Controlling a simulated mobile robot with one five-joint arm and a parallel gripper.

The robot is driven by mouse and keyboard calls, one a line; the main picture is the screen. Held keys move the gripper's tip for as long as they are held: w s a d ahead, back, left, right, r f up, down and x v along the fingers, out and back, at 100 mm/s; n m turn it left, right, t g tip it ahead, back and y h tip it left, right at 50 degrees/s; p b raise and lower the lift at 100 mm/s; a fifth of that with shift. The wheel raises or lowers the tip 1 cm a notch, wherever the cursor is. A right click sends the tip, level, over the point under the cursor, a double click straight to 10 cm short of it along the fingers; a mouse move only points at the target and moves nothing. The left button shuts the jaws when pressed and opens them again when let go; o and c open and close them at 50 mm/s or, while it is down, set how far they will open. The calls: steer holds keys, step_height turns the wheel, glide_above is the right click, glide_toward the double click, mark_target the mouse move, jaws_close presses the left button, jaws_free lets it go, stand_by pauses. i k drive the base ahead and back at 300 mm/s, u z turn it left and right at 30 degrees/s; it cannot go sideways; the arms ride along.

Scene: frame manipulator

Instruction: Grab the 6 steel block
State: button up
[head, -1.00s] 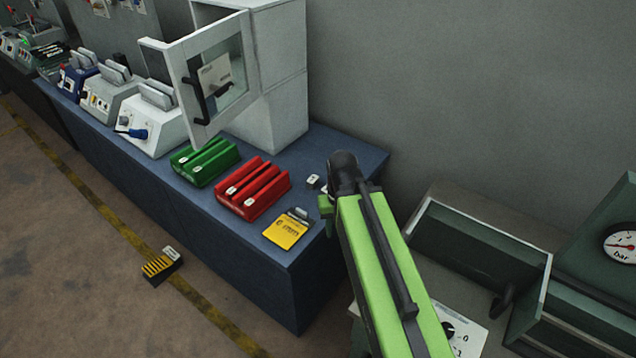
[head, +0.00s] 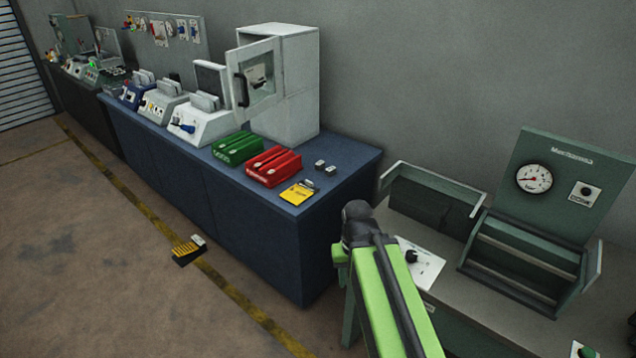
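Two small grey steel-looking blocks stand close together on the blue bench, right of the red holder: a left block (head: 320,165) and a right block (head: 330,171). Another small grey piece (head: 312,184) lies by the yellow card (head: 298,193). Any number on them is too small to read. My green arm rises from the bottom of the view to a dark joint, right of the blue bench and apart from the blocks. My gripper's fingers do not show.
The red holder (head: 273,166) and green holder (head: 238,148) sit on the blue bench (head: 275,224), before a white cabinet (head: 300,105) with its door open. A black-and-yellow item (head: 187,250) lies on the floor. A green-grey bench with a gauge (head: 534,179) stands right.

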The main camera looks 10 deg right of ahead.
mark_target(319, 166)
steer(key=z, duration=0.55)
steer(key=k, duration=0.1)
steer(key=u, duration=1.35)
steer(key=i, duration=2.65)
steer(key=u, duration=0.05)
